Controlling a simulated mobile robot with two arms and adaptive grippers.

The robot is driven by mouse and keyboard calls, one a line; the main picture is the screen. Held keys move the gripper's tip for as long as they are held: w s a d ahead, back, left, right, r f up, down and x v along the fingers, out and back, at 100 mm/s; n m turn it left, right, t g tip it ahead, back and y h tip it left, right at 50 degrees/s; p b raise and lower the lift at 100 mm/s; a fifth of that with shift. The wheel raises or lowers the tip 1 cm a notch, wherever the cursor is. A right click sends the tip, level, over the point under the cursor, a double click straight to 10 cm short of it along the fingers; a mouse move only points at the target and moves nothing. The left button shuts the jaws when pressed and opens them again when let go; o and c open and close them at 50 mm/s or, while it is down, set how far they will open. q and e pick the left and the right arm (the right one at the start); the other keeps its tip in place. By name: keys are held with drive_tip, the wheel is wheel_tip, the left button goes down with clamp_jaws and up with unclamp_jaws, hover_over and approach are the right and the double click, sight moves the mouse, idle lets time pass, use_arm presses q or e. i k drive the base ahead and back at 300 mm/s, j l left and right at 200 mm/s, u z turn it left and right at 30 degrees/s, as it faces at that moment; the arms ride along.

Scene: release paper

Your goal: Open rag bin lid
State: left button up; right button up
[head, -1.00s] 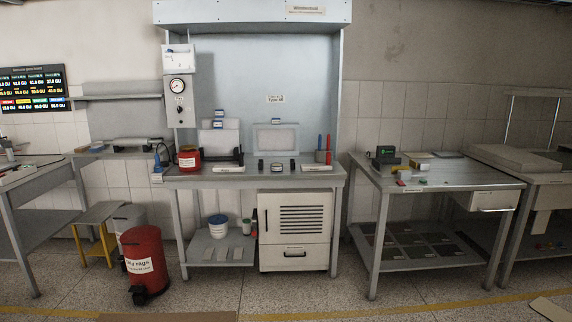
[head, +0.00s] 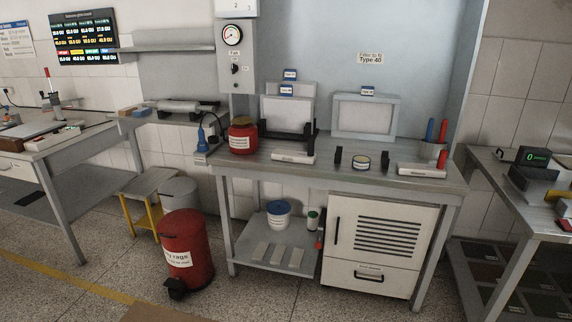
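The red rag bin (head: 188,252) stands upright on the floor left of the middle workbench. It has a white label with text ending in "rags" and a black foot pedal (head: 176,288) at its front base. Its round red lid (head: 182,222) appears shut on top. Neither of my grippers is in view, so their state is hidden.
A grey bin (head: 180,190) and a yellow-legged stool (head: 150,194) stand behind the rag bin. The middle workbench (head: 400,176) is to its right and another table (head: 62,150) to its left. Speckled floor (head: 90,265) in front is mostly clear, with a brown flat piece (head: 165,313) at the bottom edge.

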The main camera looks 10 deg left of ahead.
sight(184, 223)
drive_tip(key=i, duration=0.1)
drive_tip(key=u, duration=1.35)
drive_tip(key=i, duration=0.1)
drive_tip(key=z, duration=0.05)
